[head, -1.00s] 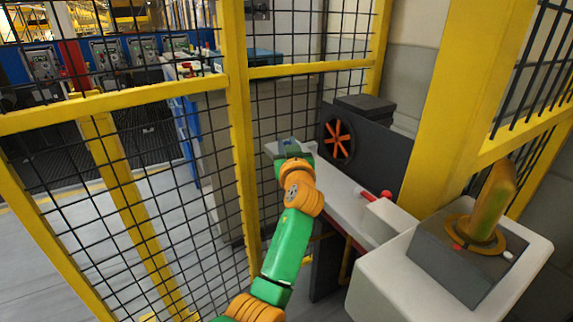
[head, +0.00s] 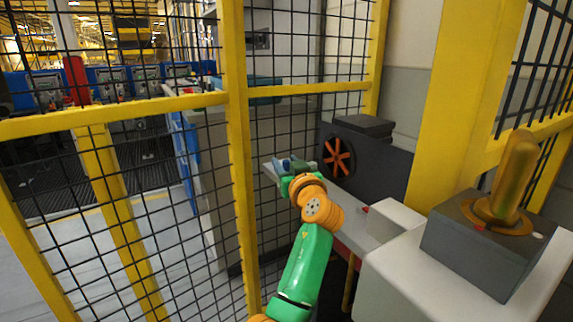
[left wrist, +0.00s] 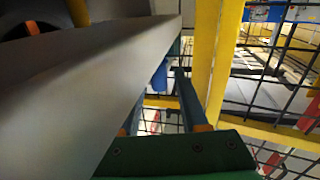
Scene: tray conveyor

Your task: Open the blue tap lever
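A small blue piece, which looks like the blue tap lever (left wrist: 159,76), shows in the left wrist view beyond the edge of a pale counter. My left gripper (left wrist: 163,90) is open, its dark fingers apart on either side of the blue piece in the picture. I cannot tell whether they touch it. The counter edge hides part of the left finger. In the head view my left gripper (head: 289,166) is at the far left end of the pale counter. Bluish parts there are too small to tell lever from fingers. My right gripper is not in view.
Yellow-framed mesh fencing (head: 237,150) stands close to the left of my arm. A dark housing with an orange-bladed fan (head: 338,157) stands just right of the gripper. A grey box with a yellowish upright knob (head: 517,175) is at the right.

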